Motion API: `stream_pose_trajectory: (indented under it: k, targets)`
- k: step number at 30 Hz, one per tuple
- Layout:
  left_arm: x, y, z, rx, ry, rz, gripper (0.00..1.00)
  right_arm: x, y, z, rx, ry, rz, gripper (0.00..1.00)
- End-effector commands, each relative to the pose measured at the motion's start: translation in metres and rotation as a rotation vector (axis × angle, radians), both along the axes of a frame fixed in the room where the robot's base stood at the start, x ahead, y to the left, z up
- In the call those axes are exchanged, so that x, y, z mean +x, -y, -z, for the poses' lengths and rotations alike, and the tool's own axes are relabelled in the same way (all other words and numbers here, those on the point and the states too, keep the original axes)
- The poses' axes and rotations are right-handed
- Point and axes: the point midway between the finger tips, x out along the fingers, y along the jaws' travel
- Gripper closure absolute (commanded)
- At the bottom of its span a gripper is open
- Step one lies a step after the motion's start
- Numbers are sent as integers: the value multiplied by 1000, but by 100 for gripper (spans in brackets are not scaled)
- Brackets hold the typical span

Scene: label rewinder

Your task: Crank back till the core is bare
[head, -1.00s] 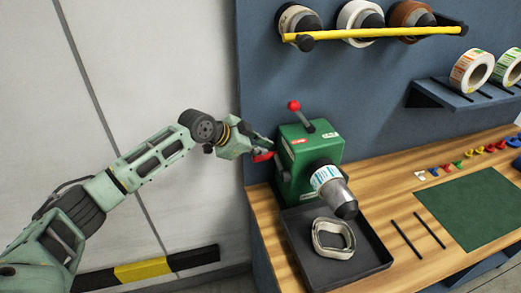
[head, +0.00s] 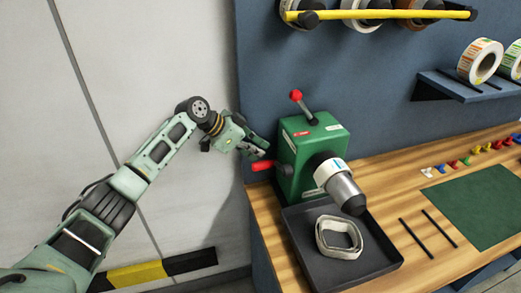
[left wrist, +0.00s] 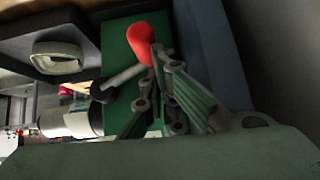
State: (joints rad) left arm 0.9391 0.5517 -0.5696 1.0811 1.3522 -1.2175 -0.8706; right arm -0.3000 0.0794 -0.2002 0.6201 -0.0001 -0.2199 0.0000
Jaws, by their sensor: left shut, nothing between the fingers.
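The green rewinder (head: 315,152) stands on the bench, with a red crank handle (head: 262,165) on its left side. A grey spindle (head: 343,188) points out of its front, with a white band bearing a little blue (head: 328,172) around it. A loop of pale strip (head: 338,238) lies in the dark tray (head: 375,262) below. My left gripper (head: 257,150) is shut and empty, just above the red handle. In the left wrist view the fingers (left wrist: 165,65) are right beside the handle (left wrist: 140,42); I cannot tell whether they touch. My right gripper is not in view.
A lever with a red ball (head: 296,95) rises from the rewinder's top. A yellow bar (head: 380,15) crosses rolls on the blue wall panel. Two dark rods (head: 428,238) and a green mat (head: 480,208) lie to the right.

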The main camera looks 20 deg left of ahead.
Motion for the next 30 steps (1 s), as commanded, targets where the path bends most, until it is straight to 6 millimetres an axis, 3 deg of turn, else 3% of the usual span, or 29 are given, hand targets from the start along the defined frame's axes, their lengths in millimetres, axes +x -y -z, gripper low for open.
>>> stream_pose_trajectory:
  k: [1, 9, 30]
  targets:
    - [0, -1, 11, 1, -5, 1, 100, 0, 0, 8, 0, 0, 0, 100]
    - [2, -1, 23, 0, -1, 1, 100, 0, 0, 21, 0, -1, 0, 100]
    - [1, -2, 26, 3, -3, 1, 100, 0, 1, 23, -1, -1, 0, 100]
